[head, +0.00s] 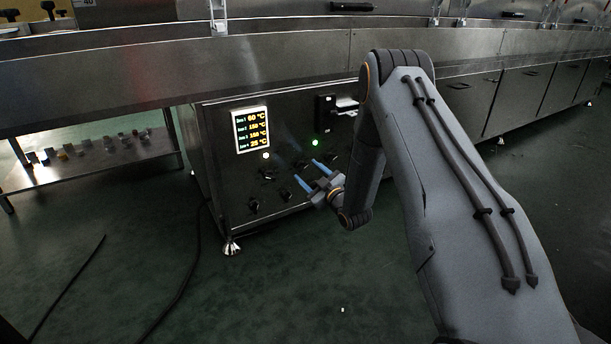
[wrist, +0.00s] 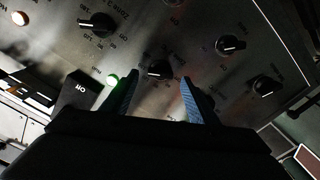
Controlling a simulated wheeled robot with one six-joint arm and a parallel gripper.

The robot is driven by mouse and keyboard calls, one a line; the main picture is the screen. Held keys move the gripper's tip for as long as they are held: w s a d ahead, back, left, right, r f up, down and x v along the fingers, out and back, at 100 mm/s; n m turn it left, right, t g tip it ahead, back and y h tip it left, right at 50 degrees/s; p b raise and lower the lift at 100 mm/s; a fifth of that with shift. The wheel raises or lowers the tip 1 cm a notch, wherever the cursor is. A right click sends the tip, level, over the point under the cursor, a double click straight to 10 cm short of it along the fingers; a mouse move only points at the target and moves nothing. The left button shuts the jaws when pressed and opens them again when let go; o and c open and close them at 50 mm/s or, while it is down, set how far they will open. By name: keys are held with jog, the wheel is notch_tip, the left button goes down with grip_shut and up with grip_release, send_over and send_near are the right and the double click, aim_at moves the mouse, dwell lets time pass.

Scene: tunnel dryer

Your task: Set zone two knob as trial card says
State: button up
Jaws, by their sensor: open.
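The steel control panel (head: 222,172) carries several black knobs. In the wrist view one knob (wrist: 160,70) lies ahead between the fingertips, its pale pointer mark visible. Two more knobs (wrist: 230,44) (wrist: 265,86) are at right. My gripper (head: 308,172) is open and empty in front of the panel; it also shows in the wrist view (wrist: 157,95). Contact with a knob cannot be told. No trial card text is readable.
A lit temperature display (head: 252,130) sits at the panel's upper left. A green lamp (head: 315,142) and a black switch box (head: 323,113) are above the knobs. A low steel shelf (head: 100,165) with small items stands at left.

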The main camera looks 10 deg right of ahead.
aim_at(302, 167)
jog(key=shift+b+x, duration=0.4)
jog(key=shift+x, duration=0.75)
jog(key=c, duration=1)
jog(key=shift+c, duration=0.2)
